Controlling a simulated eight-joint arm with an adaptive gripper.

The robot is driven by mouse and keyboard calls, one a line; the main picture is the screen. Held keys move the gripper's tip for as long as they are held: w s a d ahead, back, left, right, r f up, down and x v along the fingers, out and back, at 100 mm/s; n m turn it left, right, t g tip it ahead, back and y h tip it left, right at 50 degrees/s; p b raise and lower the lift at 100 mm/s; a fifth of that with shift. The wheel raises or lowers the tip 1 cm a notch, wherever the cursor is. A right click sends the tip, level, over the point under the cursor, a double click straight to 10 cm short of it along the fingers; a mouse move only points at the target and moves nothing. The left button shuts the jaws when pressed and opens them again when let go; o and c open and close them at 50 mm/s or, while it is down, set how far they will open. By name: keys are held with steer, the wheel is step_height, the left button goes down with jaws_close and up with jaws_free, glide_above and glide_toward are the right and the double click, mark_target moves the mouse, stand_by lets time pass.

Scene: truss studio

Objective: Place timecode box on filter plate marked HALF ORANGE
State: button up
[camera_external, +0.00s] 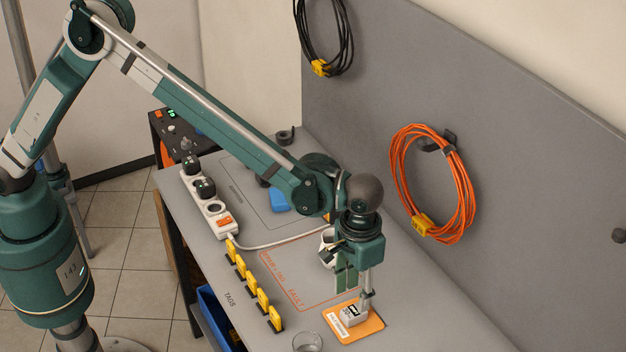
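The timecode box (352,314), a small white block with a dark display, is on the orange filter plate (373,325) at the table's front right. The plate has a white label strip (336,323) along its left edge; its lettering is too small to read. My gripper (357,298) points down right over the box. One finger comes down at the box's right side and the other appears behind it. The finger tips are partly hidden, so I cannot tell whether they grip the box.
A white mug (327,247) stands close behind my gripper. A clear glass (307,342) is left of the plate. Several yellow tags (254,286) line the left edge, near a power strip (208,203). A blue item (279,200) lies farther back. The grey wall (500,200) bounds the right.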

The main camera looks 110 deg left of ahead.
mark_target(354, 311)
steer(key=shift+r, duration=2.55)
steer(key=s+d+r+m+t, duration=0.2)
steer(key=s+r+m+t, duration=0.15)
steer(key=s+r, duration=2)
steer(key=s+f+m+t, duration=0.2)
steer(key=s, duration=1.2)
steer(key=s+d+f+m+t, duration=0.1)
steer(key=s+f+m, duration=0.1)
steer(key=s, duration=1.3)
steer(key=shift+s+d+f+m+t, duration=0.25)
steer(key=shift+s+f+m+t, duration=0.1)
steer(key=shift+m, duration=0.4)
